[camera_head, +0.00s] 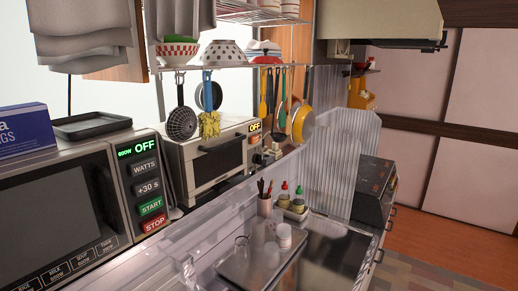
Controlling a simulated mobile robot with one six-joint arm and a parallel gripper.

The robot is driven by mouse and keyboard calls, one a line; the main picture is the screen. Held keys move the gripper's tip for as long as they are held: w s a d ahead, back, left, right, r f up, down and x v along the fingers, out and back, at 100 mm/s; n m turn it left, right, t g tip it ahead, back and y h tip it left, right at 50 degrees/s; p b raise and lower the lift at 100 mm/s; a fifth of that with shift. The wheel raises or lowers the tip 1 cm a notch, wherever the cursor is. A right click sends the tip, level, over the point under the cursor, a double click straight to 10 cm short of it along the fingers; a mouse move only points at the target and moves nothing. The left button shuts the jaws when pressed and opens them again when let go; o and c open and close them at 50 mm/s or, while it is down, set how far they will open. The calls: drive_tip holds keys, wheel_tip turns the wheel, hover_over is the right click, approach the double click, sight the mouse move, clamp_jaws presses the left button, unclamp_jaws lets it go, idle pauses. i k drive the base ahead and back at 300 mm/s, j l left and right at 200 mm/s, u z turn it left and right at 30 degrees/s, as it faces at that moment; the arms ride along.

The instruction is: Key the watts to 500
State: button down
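A microwave (62,205) stands at the left, cut off by the picture's left and bottom edges. Its display (136,150) at the top of the control panel reads 600W in small green letters and OFF in larger ones. Below it sits the WATTS button (145,168), dark with white letters. The microwave's door looks shut. My gripper is not in view, and nothing covers the panel.
A blue box (27,130) and a dark tray (91,125) lie on the microwave. A toaster oven (212,158), its display also reading OFF, stands behind. A wire rack with bowls (223,54) and hanging utensils is above.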

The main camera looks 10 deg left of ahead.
sight(138, 167)
drive_tip(key=u, duration=1.4)
